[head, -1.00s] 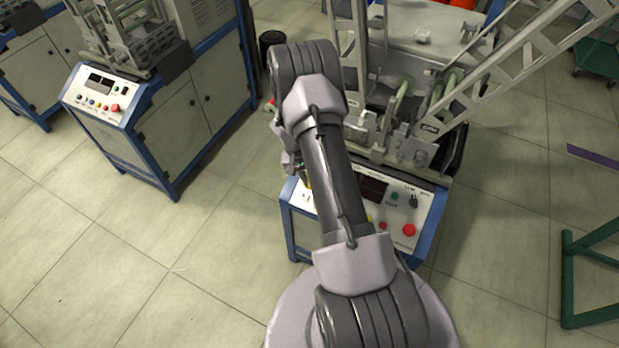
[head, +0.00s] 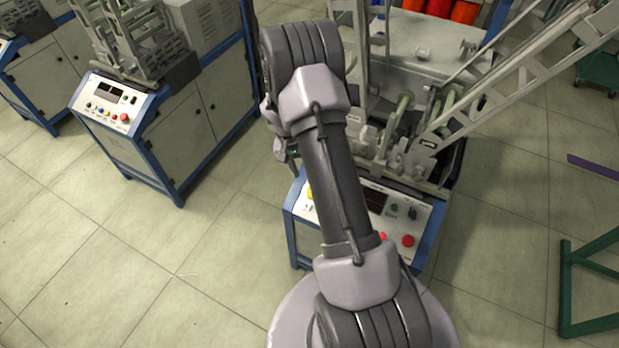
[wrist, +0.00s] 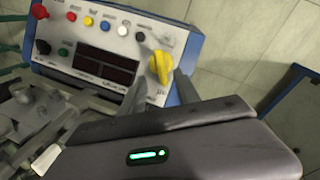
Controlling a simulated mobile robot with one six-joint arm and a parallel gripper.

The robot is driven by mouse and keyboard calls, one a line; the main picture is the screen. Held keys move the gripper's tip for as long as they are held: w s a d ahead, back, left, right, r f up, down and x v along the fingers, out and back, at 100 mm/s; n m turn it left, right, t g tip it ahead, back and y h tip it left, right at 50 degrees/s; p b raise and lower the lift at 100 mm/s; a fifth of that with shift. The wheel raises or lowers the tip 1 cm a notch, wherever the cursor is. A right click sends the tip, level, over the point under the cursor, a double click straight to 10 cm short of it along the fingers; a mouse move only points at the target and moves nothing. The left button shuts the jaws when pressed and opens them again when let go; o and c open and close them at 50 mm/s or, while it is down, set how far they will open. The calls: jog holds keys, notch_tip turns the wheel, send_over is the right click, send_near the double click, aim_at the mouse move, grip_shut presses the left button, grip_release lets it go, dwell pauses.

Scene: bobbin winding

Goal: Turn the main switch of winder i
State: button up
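The winder's white control panel (wrist: 115,42) with blue sides fills the upper left of the wrist view. The main switch is a yellow knob (wrist: 160,66) near the panel's right end in that view. My gripper (wrist: 158,88) is open, with its two grey fingers apart and pointing toward the knob. The knob shows beyond the gap between the fingertips, and I see no grip on it. In the head view my arm covers most of the gripper and part of the panel (head: 411,225). A bit of yellow (head: 309,193) shows left of the arm.
The panel also carries a dark display (wrist: 92,66), several coloured buttons and a black rotary knob (head: 412,213). The winder's metal frame (head: 480,100) rises behind it. Another winder (head: 110,108) stands at the left, with open floor between. A green stand (head: 590,285) is at the right.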

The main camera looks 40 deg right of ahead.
jog(key=p+v, duration=0.1)
jog(key=v, duration=0.5)
jog(key=s+a+r+n+t, duration=0.1)
jog(key=a+r+t, duration=0.1)
jog(key=a+r, duration=0.6)
jog(key=s+a+r+t, duration=0.15)
jog(key=a+r, duration=0.25)
jog(key=r, duration=0.8)
jog(key=s+a+r+t+y, duration=0.1)
jog(key=s+a+r, duration=0.2)
jog(key=s+a, duration=0.2)
jog(key=s+a+r+n+t+y, duration=0.1)
jog(key=s+a+r, duration=0.1)
jog(key=s+a, duration=0.3)
jog(key=s+a+r+n+t+y, duration=0.1)
jog(key=s+a+r+t+y, duration=0.1)
jog(key=s+a, duration=0.3)
jog(key=s+r+b, duration=0.1)
jog(key=s, duration=0.1)
jog(key=shift+s+r, duration=0.3)
jog(key=shift+s, duration=0.1)
